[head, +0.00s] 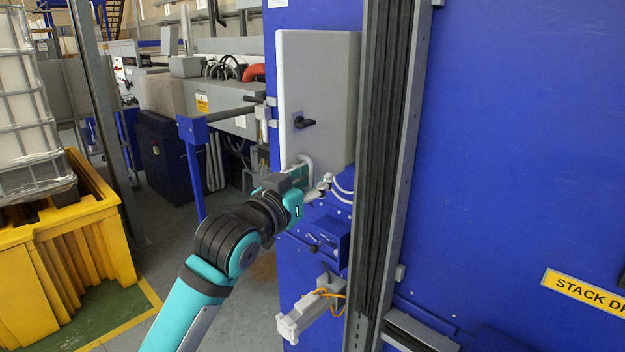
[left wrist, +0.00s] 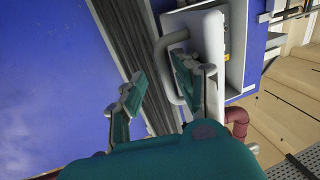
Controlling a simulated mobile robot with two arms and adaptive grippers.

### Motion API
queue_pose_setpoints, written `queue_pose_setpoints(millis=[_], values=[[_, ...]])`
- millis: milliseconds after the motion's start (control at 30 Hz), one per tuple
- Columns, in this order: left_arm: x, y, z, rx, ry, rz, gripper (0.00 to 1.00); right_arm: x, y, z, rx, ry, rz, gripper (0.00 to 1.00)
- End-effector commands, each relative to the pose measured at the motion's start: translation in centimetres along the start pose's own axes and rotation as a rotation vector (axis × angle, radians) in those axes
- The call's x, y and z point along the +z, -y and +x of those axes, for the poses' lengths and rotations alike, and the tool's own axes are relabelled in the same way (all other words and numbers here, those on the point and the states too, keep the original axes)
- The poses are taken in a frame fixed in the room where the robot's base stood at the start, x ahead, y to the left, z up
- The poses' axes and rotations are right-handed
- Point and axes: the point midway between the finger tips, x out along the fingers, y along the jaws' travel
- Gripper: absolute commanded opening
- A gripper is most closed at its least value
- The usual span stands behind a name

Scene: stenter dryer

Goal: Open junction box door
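The grey junction box (head: 335,75) is mounted on the blue machine side, and its door looks shut. A pale loop handle (head: 305,160) is low on the door; in the left wrist view the handle (left wrist: 160,50) curves out from the box's pale face (left wrist: 212,40). My left gripper (head: 302,182) is at the door's lower part. In the left wrist view the left gripper (left wrist: 157,72) has its fingers apart, with the handle bar between them, closer to the right finger. Contact cannot be told. My right gripper is not in view.
A smaller blue box (head: 330,238) and a grey fitting with an orange cable (head: 310,305) are below the junction box. A grey vertical rail (head: 385,150) stands right of it. A yellow pallet bin (head: 70,240) is at left; some floor between is clear.

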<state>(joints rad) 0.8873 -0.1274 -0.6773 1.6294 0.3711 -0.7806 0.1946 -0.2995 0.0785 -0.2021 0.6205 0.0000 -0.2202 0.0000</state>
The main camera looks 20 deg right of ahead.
Motion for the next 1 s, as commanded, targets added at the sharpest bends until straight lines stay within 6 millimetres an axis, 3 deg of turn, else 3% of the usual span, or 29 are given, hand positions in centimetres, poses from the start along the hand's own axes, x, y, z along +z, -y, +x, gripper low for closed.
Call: queue_pose_setpoints(millis=[267,700,1000], values=[[-0.1,0.1,-0.9,-0.001,-0.003,0.000,0.32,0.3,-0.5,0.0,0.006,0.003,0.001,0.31],[0.0,0.0,-9.5,-0.001,-0.001,0.001,0.32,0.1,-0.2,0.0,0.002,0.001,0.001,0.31],[0.0,0.0,-12.0,0.000,-0.001,0.000,0.32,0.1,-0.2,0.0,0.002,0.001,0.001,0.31]])
